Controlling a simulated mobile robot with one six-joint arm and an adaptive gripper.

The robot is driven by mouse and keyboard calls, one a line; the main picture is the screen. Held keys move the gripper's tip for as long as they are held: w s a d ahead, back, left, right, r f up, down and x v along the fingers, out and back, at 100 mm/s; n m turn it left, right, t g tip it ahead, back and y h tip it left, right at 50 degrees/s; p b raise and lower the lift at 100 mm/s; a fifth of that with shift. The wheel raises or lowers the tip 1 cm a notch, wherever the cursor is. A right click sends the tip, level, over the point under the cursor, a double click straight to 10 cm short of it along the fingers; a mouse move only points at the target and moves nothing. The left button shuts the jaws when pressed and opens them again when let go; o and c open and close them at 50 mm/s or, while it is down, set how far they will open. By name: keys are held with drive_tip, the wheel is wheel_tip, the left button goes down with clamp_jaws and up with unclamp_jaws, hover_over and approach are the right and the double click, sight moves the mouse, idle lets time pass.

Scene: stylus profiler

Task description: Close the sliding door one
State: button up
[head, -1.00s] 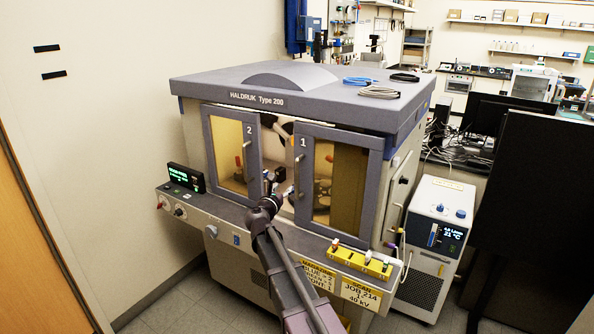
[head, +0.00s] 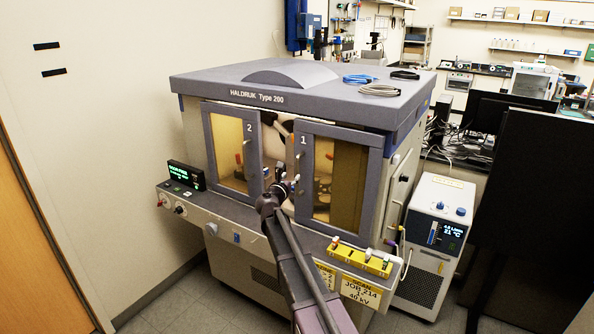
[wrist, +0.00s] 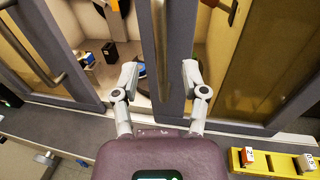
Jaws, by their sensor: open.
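Sliding door one (head: 336,178), marked 1, is the right door of the grey cabinet, with a grey frame and amber window. A gap between it and door two (head: 234,150) shows the lit interior. My gripper (head: 288,182) is in front of door one's left edge. In the wrist view, door one's upright bar handle (wrist: 158,45) runs between the open fingers of my gripper (wrist: 160,68), with space on both sides. I cannot tell how deep the handle sits between the fingers. Door two's handle (wrist: 48,62) is at the left.
A ledge (wrist: 70,122) runs below the doors. It carries a small display (head: 187,176) at the left and a yellow rack (head: 358,260) with coloured pieces at the right. A white chiller unit (head: 432,240) stands right of the cabinet. Cables lie on top.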

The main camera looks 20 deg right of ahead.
drive_tip(key=x, duration=0.7)
clamp_jaws()
